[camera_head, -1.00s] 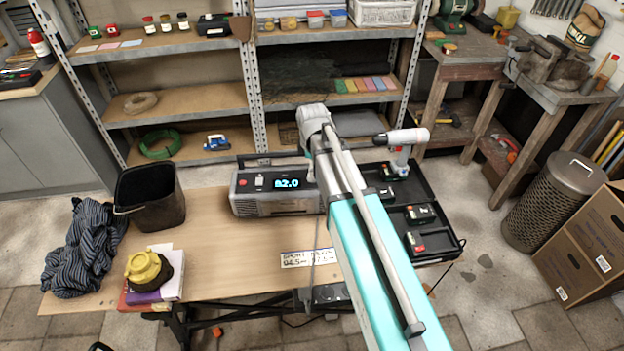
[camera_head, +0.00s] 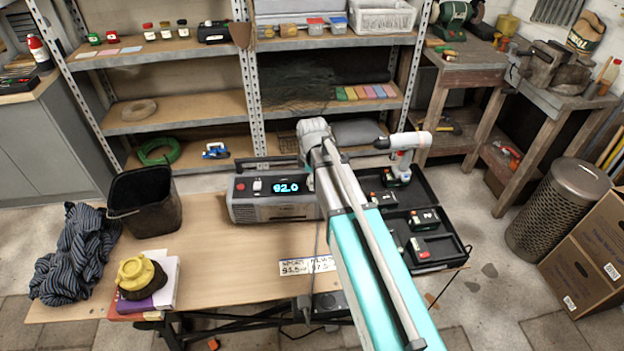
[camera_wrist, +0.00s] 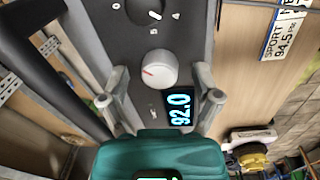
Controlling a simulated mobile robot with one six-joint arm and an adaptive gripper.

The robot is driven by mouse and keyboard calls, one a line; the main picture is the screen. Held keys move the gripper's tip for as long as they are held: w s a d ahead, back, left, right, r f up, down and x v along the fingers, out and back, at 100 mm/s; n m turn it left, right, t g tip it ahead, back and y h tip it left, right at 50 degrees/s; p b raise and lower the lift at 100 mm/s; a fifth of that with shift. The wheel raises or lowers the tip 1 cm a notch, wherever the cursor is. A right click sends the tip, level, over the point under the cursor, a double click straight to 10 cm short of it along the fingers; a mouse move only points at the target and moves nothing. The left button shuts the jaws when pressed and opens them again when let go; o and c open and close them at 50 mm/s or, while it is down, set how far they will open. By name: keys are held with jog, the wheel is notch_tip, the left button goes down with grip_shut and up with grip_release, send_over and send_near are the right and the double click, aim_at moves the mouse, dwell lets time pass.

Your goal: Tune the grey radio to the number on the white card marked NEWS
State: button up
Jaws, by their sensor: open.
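The grey radio (camera_head: 275,208) stands at the back of the wooden table; its lit display (camera_head: 287,188) reads 92.0, also readable in the wrist view (camera_wrist: 180,109). A white round knob (camera_wrist: 158,70) with a red mark is on its face. My gripper (camera_wrist: 160,79) is open, with one finger on each side of this knob; contact is not clear. The white NEWS card (camera_head: 322,264) lies on the table beside the SPORT card (camera_head: 293,268). The NEWS number seems to start with 97; the rest is unclear beside my arm. The SPORT card (camera_wrist: 284,34) reads 94.5 in the wrist view.
A black bin (camera_head: 146,203), striped cloth (camera_head: 72,255) and books with a yellow-topped object (camera_head: 142,277) are on the left of the table. An open black case (camera_head: 440,248) with a drill (camera_head: 405,150) is at right. The table's middle is clear.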

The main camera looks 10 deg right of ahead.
grip_shut()
jog(key=shift+m, duration=0.4)
jog(key=m, duration=0.9)
jog(key=shift+a+g, duration=0.1)
jog(key=shift+g, duration=0.2)
jog(key=m, duration=0.6)
jog(key=shift+h, duration=0.3)
jog(key=m, duration=0.6)
jog(key=shift+g, duration=0.3)
